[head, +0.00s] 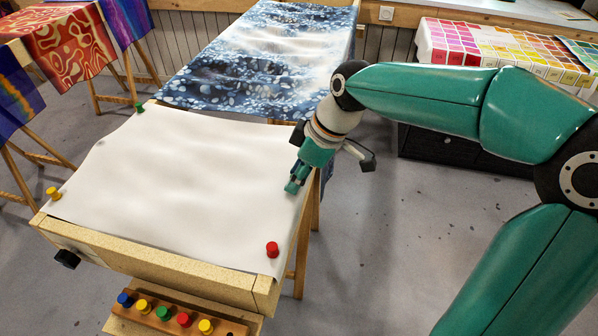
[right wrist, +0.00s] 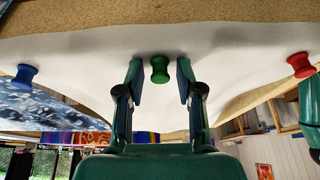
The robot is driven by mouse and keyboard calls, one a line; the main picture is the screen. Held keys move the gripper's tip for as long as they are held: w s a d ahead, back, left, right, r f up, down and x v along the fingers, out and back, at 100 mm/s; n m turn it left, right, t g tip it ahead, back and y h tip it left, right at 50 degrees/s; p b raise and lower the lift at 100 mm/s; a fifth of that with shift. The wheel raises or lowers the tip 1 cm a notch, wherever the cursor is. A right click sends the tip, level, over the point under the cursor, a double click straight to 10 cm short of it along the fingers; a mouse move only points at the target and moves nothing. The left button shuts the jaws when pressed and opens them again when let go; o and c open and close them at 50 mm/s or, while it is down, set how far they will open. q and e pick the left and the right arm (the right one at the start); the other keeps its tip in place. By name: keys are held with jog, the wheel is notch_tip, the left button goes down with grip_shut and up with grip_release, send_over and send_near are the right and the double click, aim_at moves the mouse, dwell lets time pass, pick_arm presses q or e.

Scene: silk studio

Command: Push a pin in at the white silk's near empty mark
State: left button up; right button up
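The white silk (head: 180,185) lies stretched over a wooden frame (head: 160,276). A green pin (head: 139,107) stands at its far left corner, a yellow pin (head: 53,193) at its near left corner and a red pin (head: 272,249) at its near right corner. My right gripper (head: 296,180) is low at the silk's right edge. In the right wrist view its fingers (right wrist: 160,82) are open on either side of a green pin (right wrist: 159,69), with a gap on both sides. My left gripper is not in view. No empty mark can be made out.
A wooden rack (head: 240,329) with several coloured pins is at the near side. A blue pin (right wrist: 23,77) shows at left in the right wrist view. A blue patterned silk (head: 255,60) lies behind, and a colour-chart table (head: 510,50) stands at the back right.

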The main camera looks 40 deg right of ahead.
jog(key=shift+o, duration=0.3)
jog(key=shift+d+r, duration=0.1)
jog(key=shift+r, duration=0.15)
jog(key=v, duration=1.1)
jog(key=shift+s, duration=0.2)
jog(key=shift+r, duration=0.1)
